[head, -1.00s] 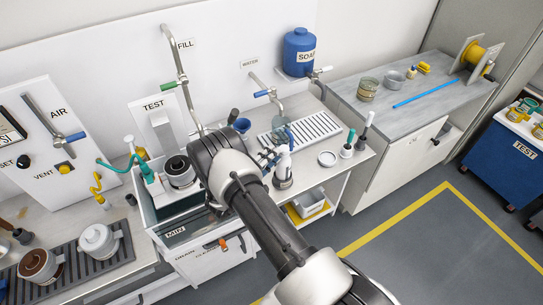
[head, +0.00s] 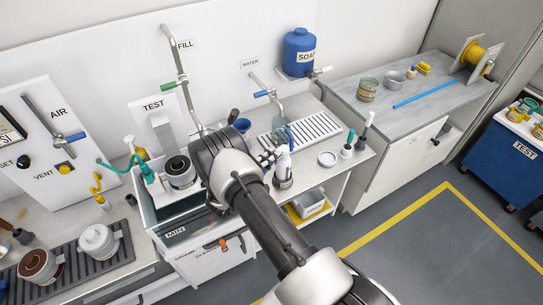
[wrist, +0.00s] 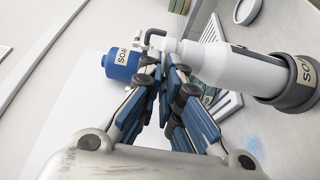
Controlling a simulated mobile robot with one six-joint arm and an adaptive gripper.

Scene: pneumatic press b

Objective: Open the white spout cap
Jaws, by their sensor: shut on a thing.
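A white bottle (wrist: 240,70) with a SOAP label stands in a dark grey holder. The bottle also shows in the head view (head: 283,172), right of my gripper (head: 268,158). In the wrist view my gripper (wrist: 163,68) has its blue-padded fingertips close together at the spout's end. It is shut on the spout cap, which is mostly hidden between the fingertips.
A blue SOAP tank (head: 299,52) hangs on the wall behind. A drain rack (head: 305,130) and water tap (head: 270,92) are near the bottle. A round white dish (head: 327,158) and brushes (head: 347,147) stand to its right.

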